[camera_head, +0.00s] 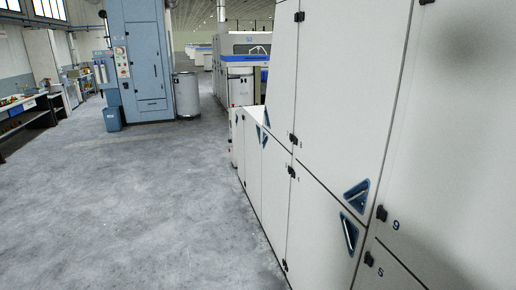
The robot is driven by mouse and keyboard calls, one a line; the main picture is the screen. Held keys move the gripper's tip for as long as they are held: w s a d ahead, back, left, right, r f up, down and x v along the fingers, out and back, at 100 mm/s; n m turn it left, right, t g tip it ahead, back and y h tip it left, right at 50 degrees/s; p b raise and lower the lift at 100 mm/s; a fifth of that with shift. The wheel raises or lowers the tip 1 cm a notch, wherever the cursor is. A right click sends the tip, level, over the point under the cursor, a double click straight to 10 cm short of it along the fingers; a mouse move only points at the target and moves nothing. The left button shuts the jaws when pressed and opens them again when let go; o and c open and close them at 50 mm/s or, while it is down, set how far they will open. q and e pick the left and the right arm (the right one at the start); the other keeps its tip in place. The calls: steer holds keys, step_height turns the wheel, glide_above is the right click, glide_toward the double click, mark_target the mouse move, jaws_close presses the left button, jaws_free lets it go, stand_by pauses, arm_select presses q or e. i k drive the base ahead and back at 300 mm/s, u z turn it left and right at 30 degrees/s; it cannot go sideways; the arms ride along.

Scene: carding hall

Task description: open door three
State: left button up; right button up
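A row of tall white cabinet doors (345,90) runs along the right side, all apparently shut. A large upper door at the right edge (455,150) bears a dark mark that looks like a 9. Two blue recessed triangular handles, an upper one (356,195) and a lower one (349,232), sit near the seam between the doors. Smaller blue handles (265,137) show farther along. I cannot make out a number three on any door. Neither of my grippers is in view.
Open grey concrete floor (150,215) lies left of the cabinets. A blue machine cabinet (150,60) and a grey drum (187,95) stand at the back. A workbench (30,112) lines the left wall. More white machines (245,60) stand beyond the doors.

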mark_target(276, 160)
steer(key=u, duration=0.8)
steer(key=i, duration=1.95)
steer(key=u, duration=0.15)
steer(key=i, duration=2)
steer(key=z, duration=0.45)
